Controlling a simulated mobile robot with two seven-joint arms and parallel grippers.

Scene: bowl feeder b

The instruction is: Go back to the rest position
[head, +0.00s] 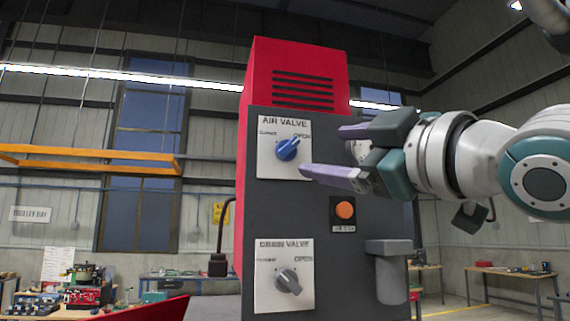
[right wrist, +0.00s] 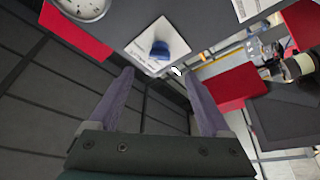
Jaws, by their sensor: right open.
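My right gripper (head: 322,155) is open and empty, in front of the dark machine panel (head: 217,230) to the right of the blue air valve knob. Its two purple fingers also show in the right wrist view (right wrist: 160,105), spread apart with nothing between them. The blue air valve knob (head: 288,149) sits on a white plate and its pointer is turned towards the upper right, on the OPEN side. The knob also shows in the right wrist view (right wrist: 160,50), beyond the fingertips and apart from them. My left gripper is not in view.
A grey drain valve knob (head: 288,281) and an orange button (head: 345,210) are on the same panel. A gauge (right wrist: 82,8) shows in the right wrist view. Workbenches (head: 515,272) stand farther back.

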